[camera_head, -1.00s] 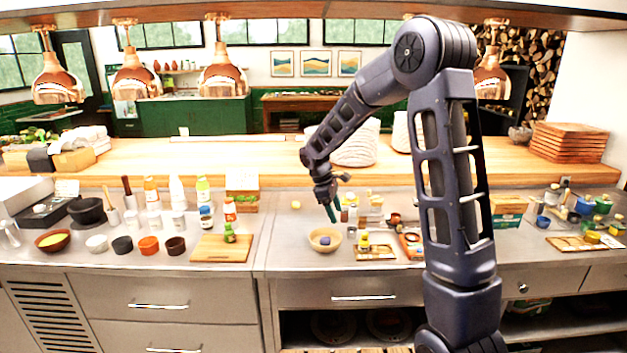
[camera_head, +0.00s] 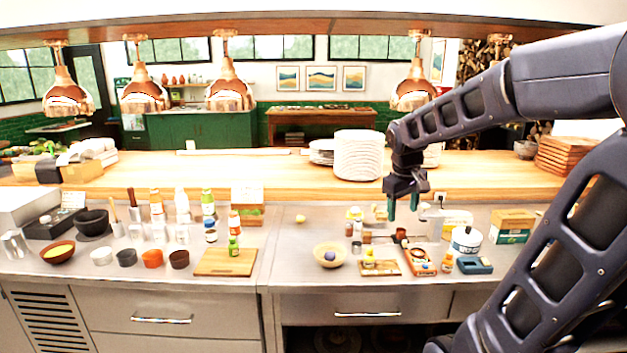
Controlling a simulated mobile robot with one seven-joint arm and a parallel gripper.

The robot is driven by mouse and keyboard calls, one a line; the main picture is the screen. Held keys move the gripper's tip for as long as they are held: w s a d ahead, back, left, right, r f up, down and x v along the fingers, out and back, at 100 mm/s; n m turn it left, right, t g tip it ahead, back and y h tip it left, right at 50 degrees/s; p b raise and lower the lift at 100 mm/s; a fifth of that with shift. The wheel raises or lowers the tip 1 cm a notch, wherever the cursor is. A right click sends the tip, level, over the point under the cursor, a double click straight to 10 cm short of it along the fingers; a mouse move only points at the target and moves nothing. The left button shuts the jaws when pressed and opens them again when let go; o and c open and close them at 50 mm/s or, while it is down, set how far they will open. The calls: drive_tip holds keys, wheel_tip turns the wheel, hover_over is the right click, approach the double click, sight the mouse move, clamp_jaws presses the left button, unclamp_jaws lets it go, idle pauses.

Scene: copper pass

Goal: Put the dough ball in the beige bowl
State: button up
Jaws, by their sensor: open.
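The beige bowl (camera_head: 317,251) stands on the steel counter, left of my gripper. A small blue-purple round thing (camera_head: 330,256) sits in it. A small pale yellow ball (camera_head: 300,218), which looks like the dough ball, lies alone on the counter behind and left of the bowl. My gripper (camera_head: 403,204) is open with its fingers pointing down. It is over the back of the counter, right of the bowl and the pale ball and apart from both. Nothing shows between its fingers.
Small jars and bottles stand below and left of my gripper. A wooden board (camera_head: 378,269) with small items lies right of the bowl. The counter around the pale ball is clear.

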drive_tip(key=s+d+m+t+y, duration=0.1)
drive_tip(key=s+d+m, duration=0.3)
drive_tip(key=s, duration=0.7)
drive_tip(key=shift+s+r+m+t, duration=0.2)
drive_tip(key=shift+r+m+t, duration=0.25)
drive_tip(key=shift+t, duration=0.35)
